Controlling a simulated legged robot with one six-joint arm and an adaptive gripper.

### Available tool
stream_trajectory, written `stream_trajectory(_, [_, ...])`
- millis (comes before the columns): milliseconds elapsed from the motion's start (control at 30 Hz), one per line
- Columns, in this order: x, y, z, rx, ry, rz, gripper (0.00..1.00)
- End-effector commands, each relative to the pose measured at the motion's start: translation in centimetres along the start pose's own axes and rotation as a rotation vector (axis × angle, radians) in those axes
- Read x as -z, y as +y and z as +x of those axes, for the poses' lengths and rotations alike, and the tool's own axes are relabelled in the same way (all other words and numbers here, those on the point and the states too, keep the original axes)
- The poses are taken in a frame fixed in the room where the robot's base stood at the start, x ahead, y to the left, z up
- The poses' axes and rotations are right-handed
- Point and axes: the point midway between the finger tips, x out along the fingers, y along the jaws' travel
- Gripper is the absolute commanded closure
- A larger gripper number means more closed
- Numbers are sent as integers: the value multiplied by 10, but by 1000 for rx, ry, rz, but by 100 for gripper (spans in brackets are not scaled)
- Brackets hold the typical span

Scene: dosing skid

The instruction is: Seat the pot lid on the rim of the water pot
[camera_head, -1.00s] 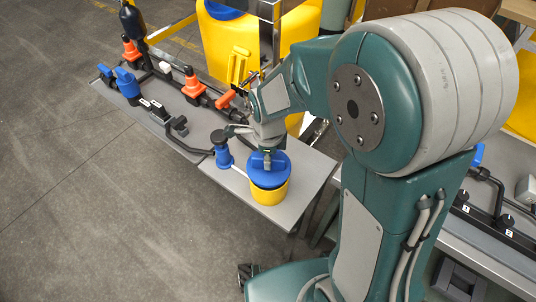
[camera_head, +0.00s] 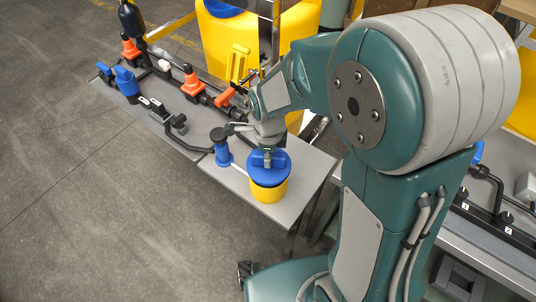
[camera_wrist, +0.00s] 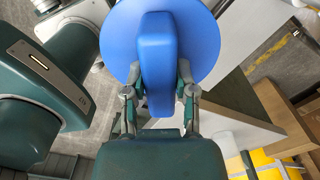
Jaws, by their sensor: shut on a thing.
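The blue pot lid (camera_head: 280,170) is a round disc with a raised block handle; it sits over the yellow water pot (camera_head: 269,194) in the head view. In the wrist view the lid (camera_wrist: 199,50) fills the upper middle. My gripper (camera_wrist: 160,88) is shut on its blue handle, one finger on each side. In the head view my gripper (camera_head: 267,148) is above the lid, partly hidden by my wrist. The lid covers the pot's opening. I cannot tell whether it touches the rim all round. The pot does not show in the wrist view.
The pot stands on the grey bench (camera_head: 308,171) near its right end. A blue fitting (camera_head: 222,150) stands close to its left. Orange-handled valves (camera_head: 191,82) and black pipes lie further left. A large yellow tank (camera_head: 228,38) stands behind. The floor in front is open.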

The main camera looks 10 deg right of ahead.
Motion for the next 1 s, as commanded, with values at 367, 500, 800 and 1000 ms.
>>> stream_trajectory(367, [0, 0, 0, 0, 0, 0, 100])
stream_trajectory(500, [0, 0, 1, 0, 0, 0, 100])
stream_trajectory(800, [0, 0, 7, 0, 0, 0, 100])
stream_trajectory(1000, [0, 0, 11, -1, 0, 0, 100])
